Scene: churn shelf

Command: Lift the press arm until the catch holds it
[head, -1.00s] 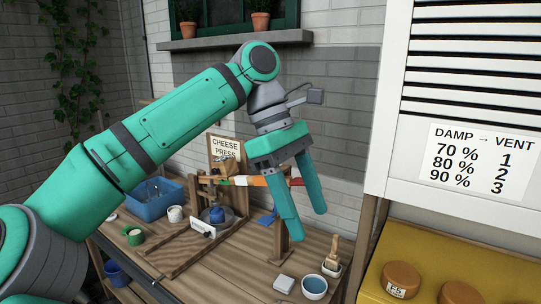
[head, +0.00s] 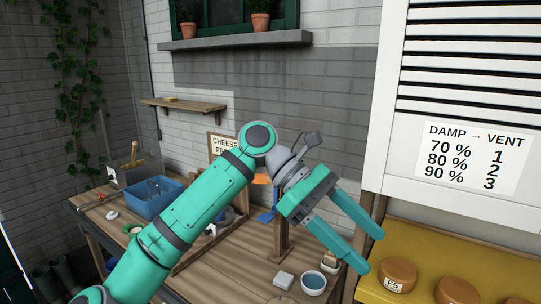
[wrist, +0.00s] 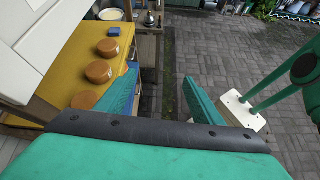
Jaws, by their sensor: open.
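The cheese press stands on the wooden bench, mostly hidden behind my arm in the head view. Of its press arm (head: 262,179), only a short orange piece shows beside my wrist. A wooden post (head: 281,235) rises below it at the right. I cannot see the catch or tell how high the arm sits. My gripper (head: 371,250) is open and empty, right of the press, with its fingers pointing down and right toward the yellow shelf. In the wrist view my gripper (wrist: 160,75) has nothing between its fingers, and the press is not in sight.
A blue bin (head: 153,197) stands at the bench's left. Cheese wheels (head: 398,273) lie on the yellow shelf (head: 428,240). Grey paving (wrist: 225,60) is open beyond.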

